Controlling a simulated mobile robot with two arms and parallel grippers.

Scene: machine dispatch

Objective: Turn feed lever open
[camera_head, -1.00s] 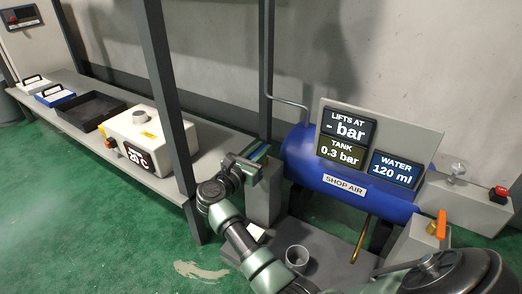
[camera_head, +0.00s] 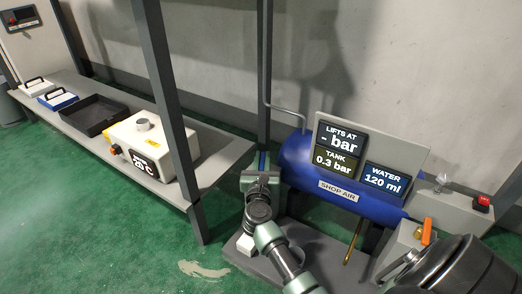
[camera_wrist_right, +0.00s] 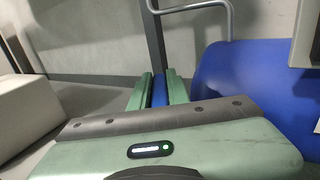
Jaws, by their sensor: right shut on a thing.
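My right gripper (camera_head: 262,168) is at the left end of the blue shop air tank (camera_head: 352,203). In the right wrist view its two green fingers (camera_wrist_right: 158,88) are closed on a narrow blue bar (camera_wrist_right: 159,90). This bar looks like a lever handle, but its base and pivot are hidden, so I cannot tell how far it is turned. An orange lever (camera_head: 427,232) stands upright on a grey box at the tank's right, apart from my gripper. My left gripper is not in view.
The display panel (camera_head: 415,143) above the tank reads tank 0.3 bar and water 120 ml. A low shelf (camera_head: 216,170) at left holds a white 20 °C heater box (camera_head: 125,137) and a black tray (camera_head: 88,118). A dark shelf post (camera_head: 170,90) rises close to my gripper's left.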

